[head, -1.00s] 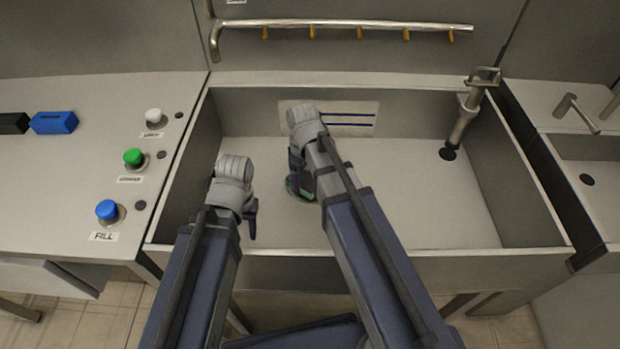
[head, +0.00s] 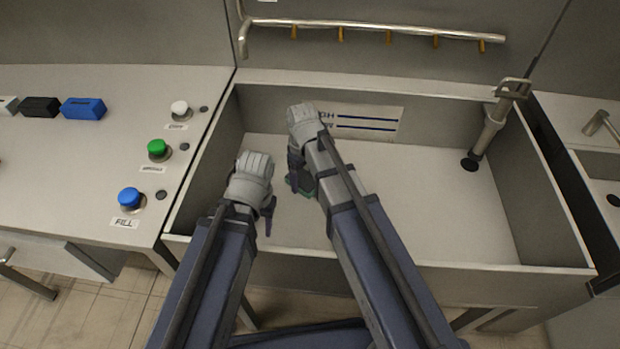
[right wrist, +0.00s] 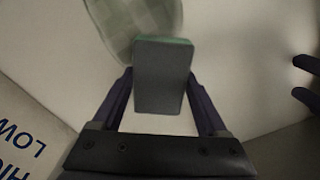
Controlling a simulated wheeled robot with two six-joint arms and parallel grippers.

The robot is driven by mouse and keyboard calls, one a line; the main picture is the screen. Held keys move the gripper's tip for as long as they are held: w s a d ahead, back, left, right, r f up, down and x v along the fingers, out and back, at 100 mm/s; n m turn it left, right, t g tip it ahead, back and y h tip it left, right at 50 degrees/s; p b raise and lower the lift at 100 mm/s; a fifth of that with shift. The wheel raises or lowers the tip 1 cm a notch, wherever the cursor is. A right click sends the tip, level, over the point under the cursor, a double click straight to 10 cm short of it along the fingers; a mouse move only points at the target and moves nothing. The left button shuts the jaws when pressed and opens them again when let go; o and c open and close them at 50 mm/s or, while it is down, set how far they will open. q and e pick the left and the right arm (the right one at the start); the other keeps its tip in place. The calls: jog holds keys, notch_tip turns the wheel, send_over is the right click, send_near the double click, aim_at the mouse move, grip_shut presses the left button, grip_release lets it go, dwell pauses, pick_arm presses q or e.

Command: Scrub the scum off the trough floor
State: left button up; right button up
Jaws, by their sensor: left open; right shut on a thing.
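The trough (head: 420,215) is a wide grey metal basin with a pale floor. My right gripper (head: 297,178) is low over the floor in its left half, shut on a grey scrubber block with a green edge. In the right wrist view the scrubber (right wrist: 162,80) sits between the two fingers. A greenish-grey scum patch (right wrist: 135,22) lies on the floor just beyond the scrubber there; the scrubber's contact with the floor is hidden. My left gripper (head: 268,212) is open and empty, left of the right one above the trough. The scum is not clear in the head view.
A standing drain pipe (head: 489,130) with a handle rises at the trough's back right. White (head: 180,107), green (head: 157,147) and blue (head: 129,197) buttons sit on the left counter. A hooked rail (head: 370,31) runs behind. The trough floor's right half is clear.

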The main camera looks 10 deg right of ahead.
jog(key=shift+s, duration=0.15)
jog(key=shift+s+a+f, duration=0.15)
jog(key=shift+s, duration=0.7)
jog(key=shift+s+d, duration=0.2)
jog(key=shift+d, duration=0.75)
jog(key=shift+s+d, duration=0.15)
jog(key=shift+d, duration=0.8)
jog(key=shift+s+d, duration=0.25)
jog(key=shift+d, duration=0.65)
jog(key=shift+s+d, duration=0.2)
jog(key=shift+d, duration=0.65)
jog(key=shift+s+d, duration=0.25)
jog(key=shift+d, duration=0.65)
jog(key=shift+s+d, duration=0.2)
jog(key=shift+d, duration=0.7)
